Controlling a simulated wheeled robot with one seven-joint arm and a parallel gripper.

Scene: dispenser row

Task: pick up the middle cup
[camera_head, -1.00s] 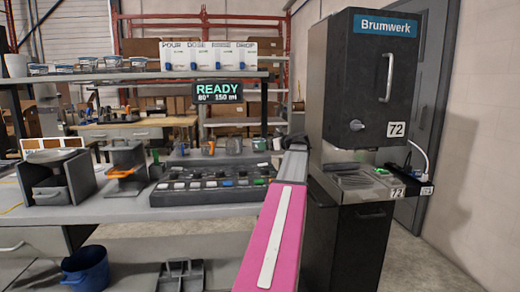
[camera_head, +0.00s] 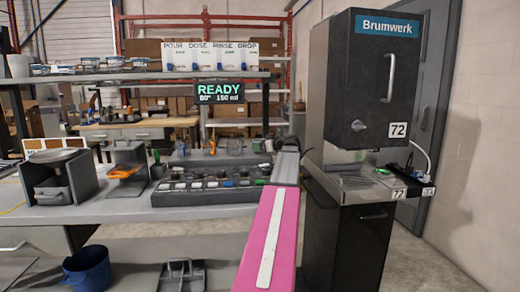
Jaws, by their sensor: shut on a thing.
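My pink arm reaches from the bottom of the head view toward the right end of the grey bench. My gripper (camera_head: 272,146) is at the arm's far end, small and mostly hidden by my own wrist. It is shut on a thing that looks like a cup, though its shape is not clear. Several small cups stand in a row behind the dark button panel, to the left of my gripper. One is orange (camera_head: 210,146) and one is greyish (camera_head: 235,146). I cannot tell from this view which cup is the middle one.
A black Brumwerk dispenser (camera_head: 345,95) stands close to the right of my arm. The button panel (camera_head: 210,187) lies on the bench before the cups. A shelf (camera_head: 140,76) with a READY display (camera_head: 219,92) hangs above. A blue bucket (camera_head: 88,270) stands below.

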